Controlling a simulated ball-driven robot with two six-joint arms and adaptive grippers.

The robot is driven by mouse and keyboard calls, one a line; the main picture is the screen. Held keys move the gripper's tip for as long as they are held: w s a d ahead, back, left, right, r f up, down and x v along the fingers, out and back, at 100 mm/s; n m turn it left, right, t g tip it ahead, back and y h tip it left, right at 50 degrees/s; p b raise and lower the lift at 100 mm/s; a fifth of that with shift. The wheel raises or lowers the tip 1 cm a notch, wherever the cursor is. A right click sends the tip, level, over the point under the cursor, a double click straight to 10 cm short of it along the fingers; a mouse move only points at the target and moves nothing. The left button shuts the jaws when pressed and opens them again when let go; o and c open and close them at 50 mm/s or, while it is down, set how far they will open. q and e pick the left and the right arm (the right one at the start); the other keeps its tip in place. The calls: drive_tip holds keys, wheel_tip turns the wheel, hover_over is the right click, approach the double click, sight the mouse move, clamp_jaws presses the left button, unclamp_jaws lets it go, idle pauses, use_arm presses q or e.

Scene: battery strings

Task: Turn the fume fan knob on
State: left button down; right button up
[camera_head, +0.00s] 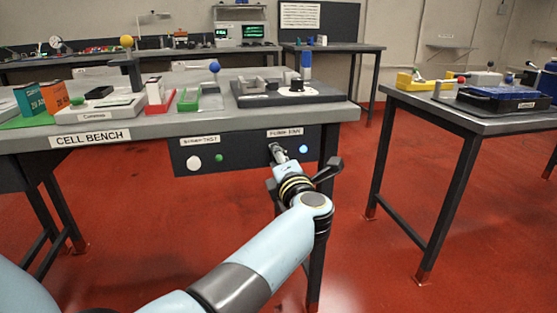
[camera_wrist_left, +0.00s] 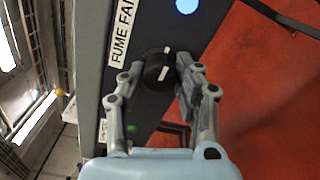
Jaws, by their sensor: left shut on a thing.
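The fume fan knob (camera_wrist_left: 153,63) is a round black knob with a white pointer line, on the dark panel (camera_head: 240,158) under the cell bench's front edge. In the left wrist view it sits between the two fingers of my left gripper (camera_wrist_left: 158,72), which is shut on it. In the head view my left gripper (camera_head: 277,152) reaches the panel below the fume fan label (camera_head: 285,132) and hides most of the knob. A blue light (camera_head: 304,150) glows right of the knob; it also shows in the left wrist view (camera_wrist_left: 187,6). My right gripper is out of view.
A white knob (camera_head: 194,163) and a small green light (camera_head: 219,157) sit left on the same panel. The cell bench (camera_head: 190,124) above holds trays and boxes. A second table (camera_head: 480,122) stands at right, with open red floor between.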

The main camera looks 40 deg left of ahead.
use_arm(q)
drive_tip(key=shift+f, duration=0.15)
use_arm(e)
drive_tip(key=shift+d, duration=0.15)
use_arm(q)
drive_tip(key=c, duration=1)
unclamp_jaws()
drive_tip(key=shift+o, duration=0.2)
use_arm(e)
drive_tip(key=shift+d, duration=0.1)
